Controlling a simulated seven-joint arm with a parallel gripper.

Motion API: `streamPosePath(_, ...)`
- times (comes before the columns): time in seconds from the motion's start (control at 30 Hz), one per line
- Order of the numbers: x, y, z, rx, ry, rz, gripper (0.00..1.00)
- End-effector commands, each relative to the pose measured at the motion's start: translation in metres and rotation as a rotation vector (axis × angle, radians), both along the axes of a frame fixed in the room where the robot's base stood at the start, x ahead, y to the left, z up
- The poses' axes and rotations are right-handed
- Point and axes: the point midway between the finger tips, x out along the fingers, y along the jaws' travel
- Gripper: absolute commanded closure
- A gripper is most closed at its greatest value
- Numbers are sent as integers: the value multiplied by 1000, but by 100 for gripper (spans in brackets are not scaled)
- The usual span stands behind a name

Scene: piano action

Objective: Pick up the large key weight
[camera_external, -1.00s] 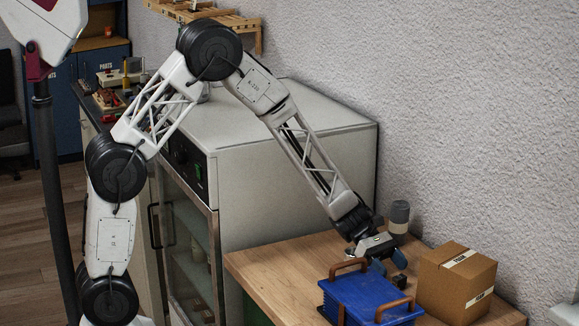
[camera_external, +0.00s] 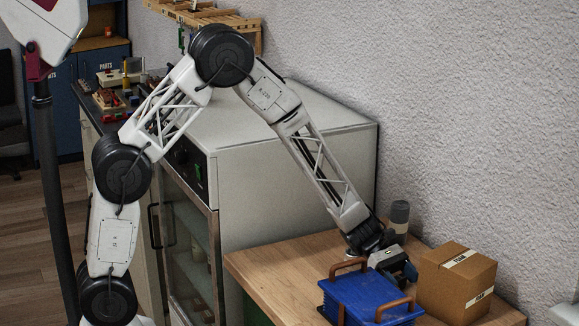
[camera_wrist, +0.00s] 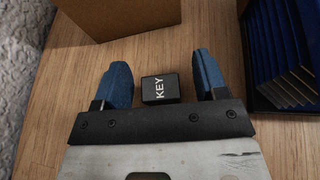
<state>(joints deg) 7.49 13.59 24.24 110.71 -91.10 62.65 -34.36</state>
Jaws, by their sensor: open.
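A small black block marked "KEY" (camera_wrist: 160,89), the key weight, lies on the wooden table in the wrist view, between my two blue fingers. My gripper (camera_wrist: 165,82) is open, with a gap on each side of the block; no firm contact shows. In the external view my gripper (camera_external: 401,272) is low over the table, behind the blue crate and left of the cardboard box. There the weight is mostly hidden by my gripper and the crate.
A blue crate with brown handles (camera_external: 365,298) stands close in front. A cardboard box (camera_external: 456,283) stands to the right, and a grey cylinder (camera_external: 399,215) stands behind near the wall. Bare table (camera_external: 275,266) lies to the left.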

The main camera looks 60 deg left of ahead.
Motion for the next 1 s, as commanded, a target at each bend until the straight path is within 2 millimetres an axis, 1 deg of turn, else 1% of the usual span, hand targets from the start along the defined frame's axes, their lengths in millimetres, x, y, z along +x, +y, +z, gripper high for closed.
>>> streamPosePath(0.47,0,0,0,0,0,0,34)
streamPosePath(0.5,0,0,0,0,0,0,36)
streamPosePath(0.87,0,0,0,0,1,0,91)
streamPosePath(0.9,0,0,0,0,0,0,92)
streamPosePath(1.0,0,0,0,0,0,0,92)
